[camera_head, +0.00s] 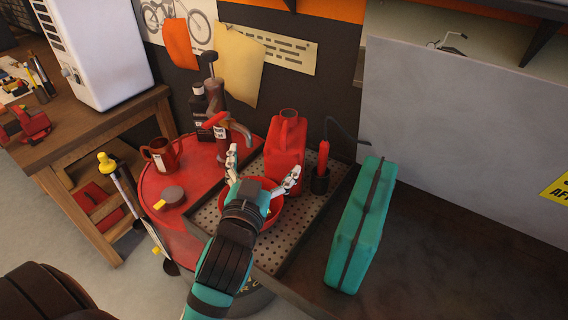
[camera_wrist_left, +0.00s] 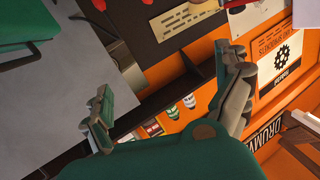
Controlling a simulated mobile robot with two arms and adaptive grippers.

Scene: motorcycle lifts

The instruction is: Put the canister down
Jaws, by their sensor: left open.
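A red canister (camera_head: 284,152) with a short neck stands upright on a perforated metal tray (camera_head: 267,258) in the head view. My left gripper (camera_head: 263,168) is open and empty, its two fingers spread just in front of the canister. Whether a finger touches the canister I cannot tell. A red bowl (camera_head: 274,210) is below the gripper and partly hidden by it. In the left wrist view the open gripper (camera_wrist_left: 165,88) has nothing between its fingers. My right gripper is not in view.
A teal case-like container (camera_head: 362,225) stands to the right of the tray. A dark pot with a red-handled tool (camera_head: 320,183) stands beside the canister. A red drum top (camera_head: 182,215) to the left holds a mug (camera_head: 163,154) and bottles.

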